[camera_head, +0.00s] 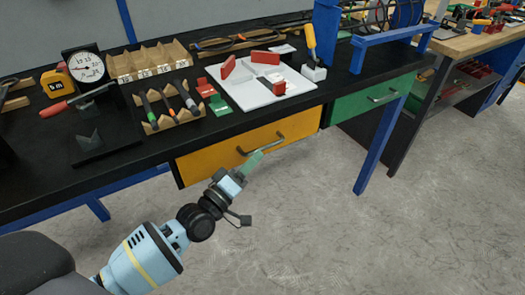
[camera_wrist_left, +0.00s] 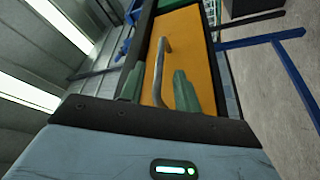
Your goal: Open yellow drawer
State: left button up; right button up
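The yellow drawer (camera_head: 225,154) is set under the black workbench top, and its front looks shut. Its grey bar handle (camera_head: 281,138) runs across the front. My left gripper (camera_head: 257,156) is just in front of the drawer, at the left end of the handle. In the left wrist view the yellow drawer (camera_wrist_left: 187,50) fills the middle, and the handle (camera_wrist_left: 160,68) stands between the two green fingers of the left gripper (camera_wrist_left: 158,88). The fingers are apart, with a gap around the handle. My right gripper is in neither view.
A green drawer (camera_head: 372,98) is to the right under the same black bench (camera_head: 330,84). A blue table leg (camera_head: 379,150) stands right of the yellow drawer. Tools, blocks and a dial gauge (camera_head: 86,66) crowd the bench top. The grey floor (camera_head: 330,230) in front is clear.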

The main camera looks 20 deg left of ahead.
aim_at(262, 150)
pick_arm(q)
jog(key=shift+x, duration=2.1)
jog(key=shift+c, duration=0.2)
grip_shut()
